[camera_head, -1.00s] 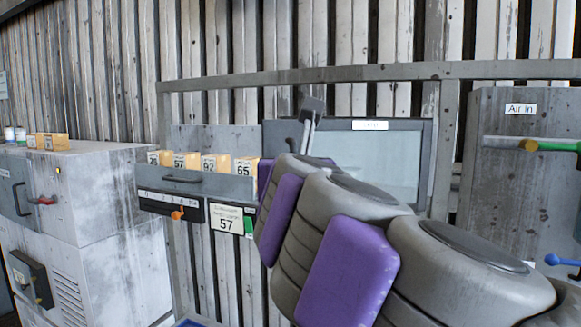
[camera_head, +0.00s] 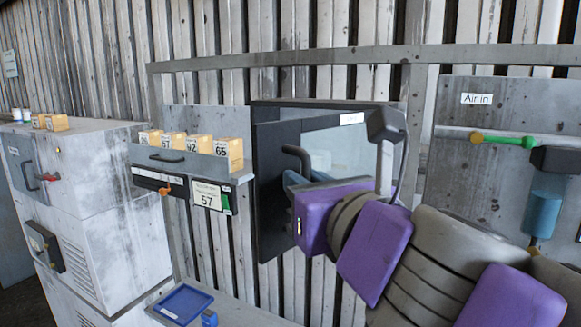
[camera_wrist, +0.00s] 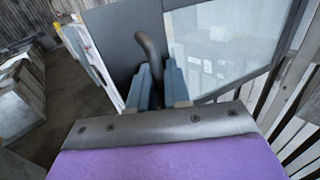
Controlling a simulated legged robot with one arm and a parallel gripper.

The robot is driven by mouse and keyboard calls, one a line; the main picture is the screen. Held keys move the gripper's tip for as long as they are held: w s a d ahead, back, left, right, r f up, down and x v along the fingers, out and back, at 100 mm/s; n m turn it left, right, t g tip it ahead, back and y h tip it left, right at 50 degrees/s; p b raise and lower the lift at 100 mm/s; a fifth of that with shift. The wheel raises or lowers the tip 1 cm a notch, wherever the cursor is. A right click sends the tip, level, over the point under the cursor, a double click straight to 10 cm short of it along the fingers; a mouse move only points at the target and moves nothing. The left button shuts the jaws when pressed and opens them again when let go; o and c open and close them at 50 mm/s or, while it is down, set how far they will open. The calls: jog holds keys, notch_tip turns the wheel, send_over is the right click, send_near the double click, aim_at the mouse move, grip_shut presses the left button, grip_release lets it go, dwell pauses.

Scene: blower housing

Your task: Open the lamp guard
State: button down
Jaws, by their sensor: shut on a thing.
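The lamp guard (camera_head: 278,140) is a dark-framed door with a glazed pane and a white label along its top. It stands swung partly out from the dark frame (camera_head: 268,108) behind it. Its curved dark bar handle (camera_head: 298,154) is on the left part. My gripper (camera_head: 291,180) is shut on that handle; my purple-and-grey arm reaches in from the lower right and covers the guard's lower right part. In the wrist view the blue-grey fingers (camera_wrist: 161,80) sit either side of the handle (camera_wrist: 152,50), with the glazed pane (camera_wrist: 225,45) to the right.
Left of the guard is a shelf with several yellow numbered boxes (camera_head: 200,148) and a "57" card (camera_head: 207,195). A blue tray (camera_head: 185,303) lies below. A grey "Air in" panel (camera_head: 460,130) with a green-handled valve stands at right. A white cabinet (camera_head: 100,180) is far left.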

jog(key=shift+s+d+r+p, duration=0.15)
jog(key=shift+s+d, duration=0.35)
jog(key=shift+d, duration=0.35)
jog(key=shift+s+d+f+p, duration=0.1)
jog(key=shift+s+d+p, duration=0.1)
jog(key=shift+s+d, duration=0.5)
jog(key=shift+s+d+r+p, duration=0.15)
jog(key=shift+s+d, duration=0.15)
jog(key=shift+d, duration=0.7)
jog(key=c, duration=1.3)
grip_release()
jog(key=shift+f, duration=0.1)
jog(key=shift+s, duration=0.1)
jog(key=shift+p+v, duration=0.45)
jog(key=shift+v, duration=8.3)
jog(key=shift+d+f, duration=0.1)
jog(key=shift+d, duration=0.05)
